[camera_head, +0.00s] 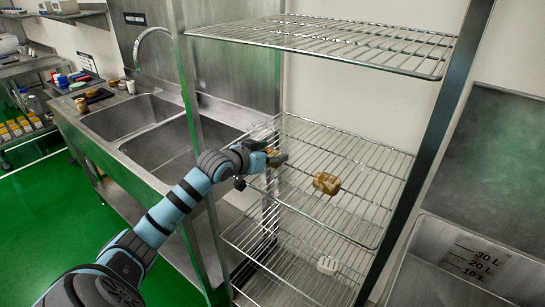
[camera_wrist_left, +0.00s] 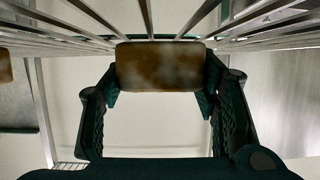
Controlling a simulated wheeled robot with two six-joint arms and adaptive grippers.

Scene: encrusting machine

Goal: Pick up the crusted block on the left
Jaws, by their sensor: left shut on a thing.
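My left gripper (camera_head: 275,157) reaches over the left part of the middle wire shelf (camera_head: 350,222). It is shut on the left crusted block (camera_wrist_left: 160,66), a brown block that shows between the two fingers in the left wrist view. In the head view the fingers hide most of this block. I cannot tell whether it touches the shelf wires. A second crusted block (camera_head: 326,183), golden brown, lies on the same shelf to the right of the gripper, apart from it. My right gripper is not in view.
A rack post (camera_head: 190,110) stands beside my forearm. A double sink (camera_head: 130,115) is at left, a graduated bin (camera_head: 470,275) at right.

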